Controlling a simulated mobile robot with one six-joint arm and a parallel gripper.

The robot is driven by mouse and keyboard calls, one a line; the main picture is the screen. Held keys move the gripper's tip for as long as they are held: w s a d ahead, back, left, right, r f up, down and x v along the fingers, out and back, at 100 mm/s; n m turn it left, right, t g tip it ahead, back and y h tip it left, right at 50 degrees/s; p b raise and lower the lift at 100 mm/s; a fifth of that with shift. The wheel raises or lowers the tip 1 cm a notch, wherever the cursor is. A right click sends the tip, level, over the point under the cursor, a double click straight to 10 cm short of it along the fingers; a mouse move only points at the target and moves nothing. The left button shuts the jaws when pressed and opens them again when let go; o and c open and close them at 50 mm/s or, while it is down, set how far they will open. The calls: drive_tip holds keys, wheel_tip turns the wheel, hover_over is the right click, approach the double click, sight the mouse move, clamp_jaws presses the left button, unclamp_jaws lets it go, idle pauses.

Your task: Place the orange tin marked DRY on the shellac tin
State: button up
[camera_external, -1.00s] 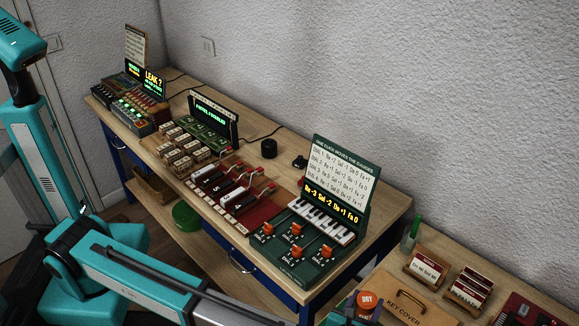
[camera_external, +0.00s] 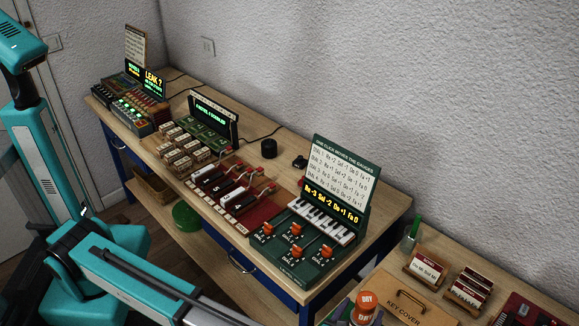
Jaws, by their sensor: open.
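The orange tin marked DRY (camera_external: 366,300) stands upright at the bottom edge of the view, left of the key cover board. Its top and part of its lettered side show, and its foot is cut off by the frame. I cannot make out a shellac tin, and what the orange tin stands on is hidden. My arm runs along the lower left and leaves at the bottom edge.
The key cover board (camera_external: 404,302) lies right of the tin, with card holders (camera_external: 427,268) and a green bottle (camera_external: 411,240) behind. The long bench holds a dial panel with a small keyboard (camera_external: 322,222), red levers and lit displays. A green round object (camera_external: 187,217) sits below it.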

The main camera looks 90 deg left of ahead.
drive_tip(key=v, duration=0.6)
drive_tip(key=shift+d+r+b, duration=0.2)
drive_tip(key=shift+d+b, duration=0.1)
drive_tip(key=shift+s, duration=0.1)
idle(0.4)
